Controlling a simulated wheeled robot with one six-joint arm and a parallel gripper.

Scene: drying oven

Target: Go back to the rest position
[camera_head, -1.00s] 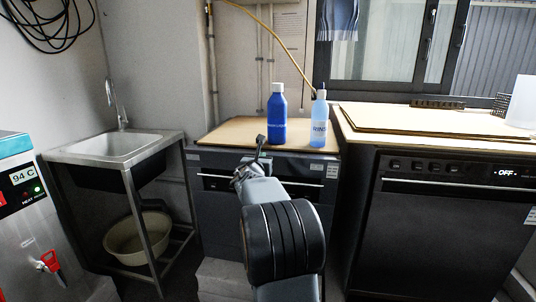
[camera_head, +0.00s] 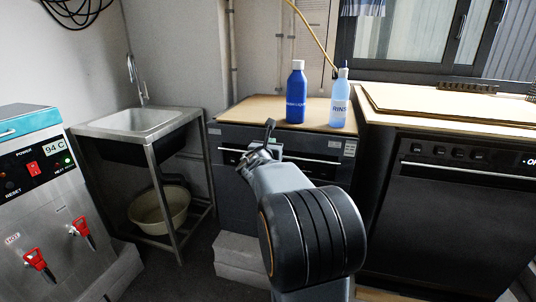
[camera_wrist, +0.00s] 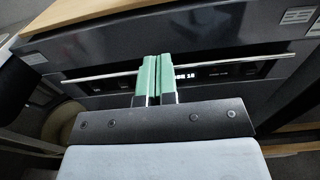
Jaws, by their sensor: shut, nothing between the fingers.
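My gripper (camera_head: 268,135) is at the end of my arm in the head view, in front of the dark drying oven (camera_head: 233,137) under the wooden top. In the wrist view, its two green fingertips (camera_wrist: 156,76) are pressed together with nothing between them. Behind them are the oven's front, its long metal handle (camera_wrist: 97,76) and a small lit display (camera_wrist: 187,74). The fingertips overlap the handle in this view; I cannot tell the gap to it.
A blue bottle (camera_head: 296,95) and a light-blue rinse bottle (camera_head: 340,104) stand on the wooden top (camera_head: 252,109). A sink (camera_head: 137,121) with a basin (camera_head: 160,210) below and a water heater (camera_head: 40,200) are at left. A second dark appliance (camera_head: 445,215) is at right.

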